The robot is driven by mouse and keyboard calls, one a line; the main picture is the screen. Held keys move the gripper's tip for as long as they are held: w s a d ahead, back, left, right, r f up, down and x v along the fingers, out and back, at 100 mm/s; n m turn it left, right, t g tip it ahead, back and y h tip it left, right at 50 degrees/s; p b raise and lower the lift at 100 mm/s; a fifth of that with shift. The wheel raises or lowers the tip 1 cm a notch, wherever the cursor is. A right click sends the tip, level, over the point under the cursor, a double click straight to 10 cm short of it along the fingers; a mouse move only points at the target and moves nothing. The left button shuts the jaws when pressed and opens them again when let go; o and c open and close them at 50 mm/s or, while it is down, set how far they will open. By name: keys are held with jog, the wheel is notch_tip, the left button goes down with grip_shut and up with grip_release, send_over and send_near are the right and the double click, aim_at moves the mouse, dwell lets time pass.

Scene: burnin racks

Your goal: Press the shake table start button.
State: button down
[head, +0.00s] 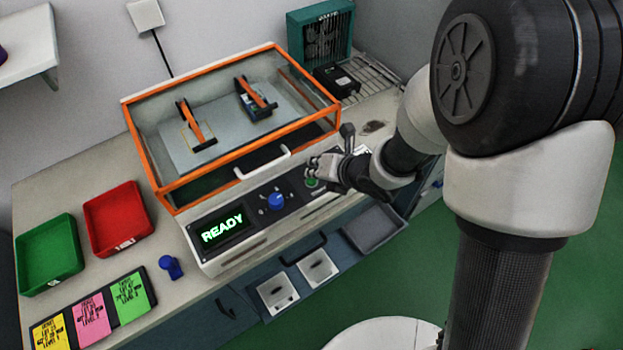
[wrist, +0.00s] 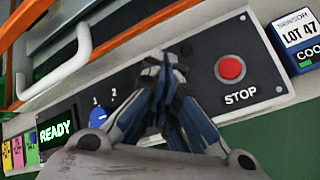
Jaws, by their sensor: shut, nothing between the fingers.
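The shake table (head: 262,222) has an orange-framed clear cover and a front control panel. Its display (head: 223,230) reads READY in green; the display also shows in the wrist view (wrist: 56,130). A green button (head: 311,182) shows on the panel right beside my gripper (head: 318,165) in the head view. In the wrist view my gripper (wrist: 168,60) is shut and empty, with its tips over the panel between the blue knob (wrist: 99,114) and the red STOP button (wrist: 230,68). The green button is hidden behind the fingers there. I cannot tell whether the tips touch it.
A white cover handle (wrist: 55,60) is left of my gripper in the wrist view. A blue sensor box (wrist: 299,40) marked LOT 47 sits right of STOP. Green (head: 48,252) and red (head: 118,219) trays stand at left.

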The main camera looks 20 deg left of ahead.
jog(key=shift+f, duration=0.2)
jog(key=shift+f+b, duration=0.3)
jog(key=shift+b, duration=0.45)
jog(key=shift+f+b, duration=0.4)
jog(key=shift+b, duration=0.1)
dwell(0.5)
jog(key=shift+r, duration=0.2)
jog(key=shift+r+p, duration=0.5)
jog(key=shift+r, duration=0.2)
jog(key=shift+r, duration=0.1)
notch_tip(320, 180, up, 5)
jog(key=p, duration=0.3)
jog(key=shift+p, duration=0.4)
dwell(0.6)
